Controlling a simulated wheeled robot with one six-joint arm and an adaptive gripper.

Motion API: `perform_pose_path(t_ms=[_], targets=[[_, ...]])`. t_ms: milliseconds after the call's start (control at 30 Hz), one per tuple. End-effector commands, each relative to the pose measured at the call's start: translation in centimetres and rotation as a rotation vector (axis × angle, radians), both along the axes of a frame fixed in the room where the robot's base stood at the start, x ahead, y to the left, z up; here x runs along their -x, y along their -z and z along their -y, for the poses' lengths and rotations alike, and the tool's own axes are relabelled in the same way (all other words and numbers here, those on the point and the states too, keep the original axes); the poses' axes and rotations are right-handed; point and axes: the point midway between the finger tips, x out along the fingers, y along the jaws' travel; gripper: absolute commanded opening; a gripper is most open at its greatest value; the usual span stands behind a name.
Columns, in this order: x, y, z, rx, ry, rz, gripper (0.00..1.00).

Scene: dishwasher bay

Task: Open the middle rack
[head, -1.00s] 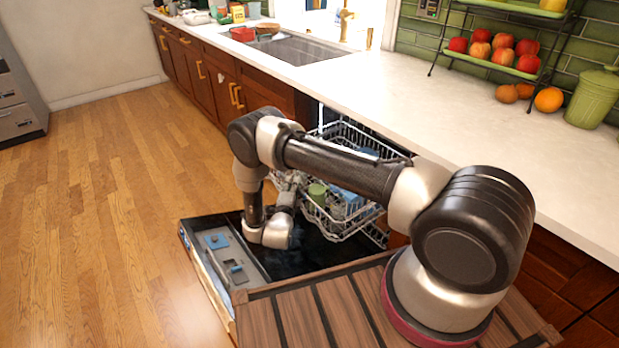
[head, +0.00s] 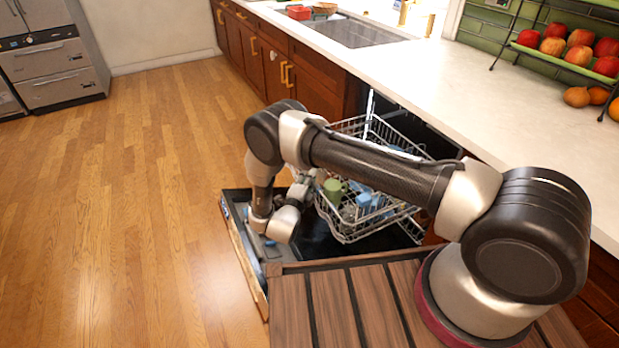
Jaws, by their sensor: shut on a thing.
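The middle rack (head: 345,231) is a white wire basket in the open dishwasher under the counter. It stands partly out over the lowered door (head: 238,232). It holds a green cup (head: 333,190) and several blue and clear dishes (head: 368,201). My gripper (head: 304,184) is at the rack's left front edge, partly hidden by my arm's wrist. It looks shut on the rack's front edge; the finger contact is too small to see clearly. My arm crosses in front of the rack and hides part of its back.
A white counter (head: 440,75) runs above the dishwasher, with a sink (head: 358,32) and a fruit stand (head: 560,62). Brown cabinets (head: 318,82) stand left of the dishwasher. The wooden floor (head: 130,210) at left is clear.

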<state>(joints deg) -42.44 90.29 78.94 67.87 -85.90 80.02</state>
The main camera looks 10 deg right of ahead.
Motion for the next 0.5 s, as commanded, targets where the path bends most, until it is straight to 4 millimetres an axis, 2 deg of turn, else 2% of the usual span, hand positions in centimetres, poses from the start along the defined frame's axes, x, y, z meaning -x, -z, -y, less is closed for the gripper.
perform_pose_path(t_ms=[67,100,133,500], targets=[[0.01,0.1,0.0,0.0,-0.001,-0.002,0.0],[0.0,0.1,-0.01,0.0,-0.001,-0.002,0.23],[0.0,0.09,-0.01,0.0,-0.001,-0.002,0.28],[0.21,0.03,-0.14,0.0,-0.002,-0.001,0.3]])
